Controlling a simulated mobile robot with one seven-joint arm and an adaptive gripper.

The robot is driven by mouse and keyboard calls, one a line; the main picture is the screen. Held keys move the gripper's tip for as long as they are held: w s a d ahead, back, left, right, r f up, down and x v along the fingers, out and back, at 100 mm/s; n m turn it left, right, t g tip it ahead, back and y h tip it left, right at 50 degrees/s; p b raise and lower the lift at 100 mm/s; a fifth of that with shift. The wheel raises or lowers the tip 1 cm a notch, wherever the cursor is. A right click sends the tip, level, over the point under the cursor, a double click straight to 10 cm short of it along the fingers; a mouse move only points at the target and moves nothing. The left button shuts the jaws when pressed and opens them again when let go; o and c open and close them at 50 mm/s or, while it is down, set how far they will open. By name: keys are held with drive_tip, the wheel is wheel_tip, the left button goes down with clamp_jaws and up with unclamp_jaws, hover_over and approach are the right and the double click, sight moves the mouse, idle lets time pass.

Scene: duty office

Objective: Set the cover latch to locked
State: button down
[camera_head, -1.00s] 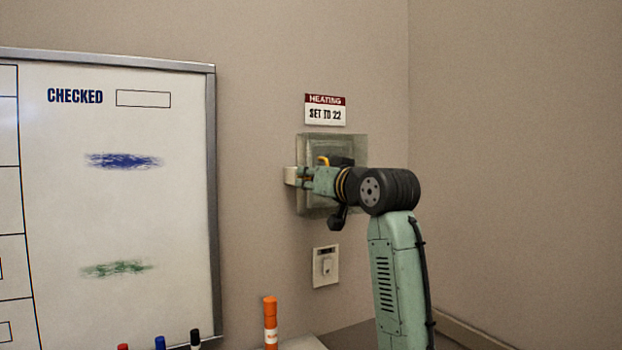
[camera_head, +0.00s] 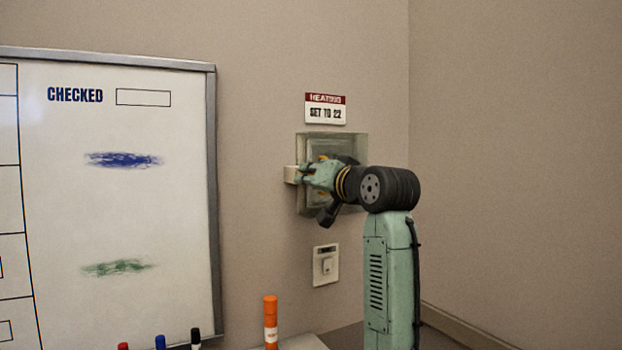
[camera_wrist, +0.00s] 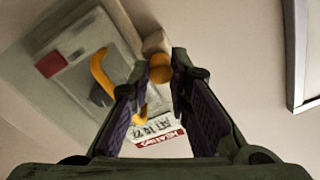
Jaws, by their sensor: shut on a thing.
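The clear cover (camera_head: 355,141) is a box on the wall below the heating sign, and my arm hides much of it. A pale block (camera_head: 290,174) stands at its left edge. My gripper (camera_head: 304,174) is at that edge beside the block. In the wrist view my gripper (camera_wrist: 161,76) is shut on a small rounded orange piece, which I take to be the cover latch (camera_wrist: 160,67). The fingers hide part of it. The cover (camera_wrist: 120,22) fills the upper left there, with a curved orange handle (camera_wrist: 101,76) behind it. I cannot read the latch's setting.
A heating sign (camera_head: 325,109) hangs above the cover and a wall switch (camera_head: 326,265) sits below. A whiteboard (camera_head: 190,220) is to the left. An orange marker (camera_head: 270,322) stands at the bottom. The wall at right is clear.

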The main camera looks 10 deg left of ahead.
drive_tip(key=shift+r, duration=0.15)
drive_tip(key=c, duration=1.5)
unclamp_jaws()
drive_tip(key=v, duration=1.2)
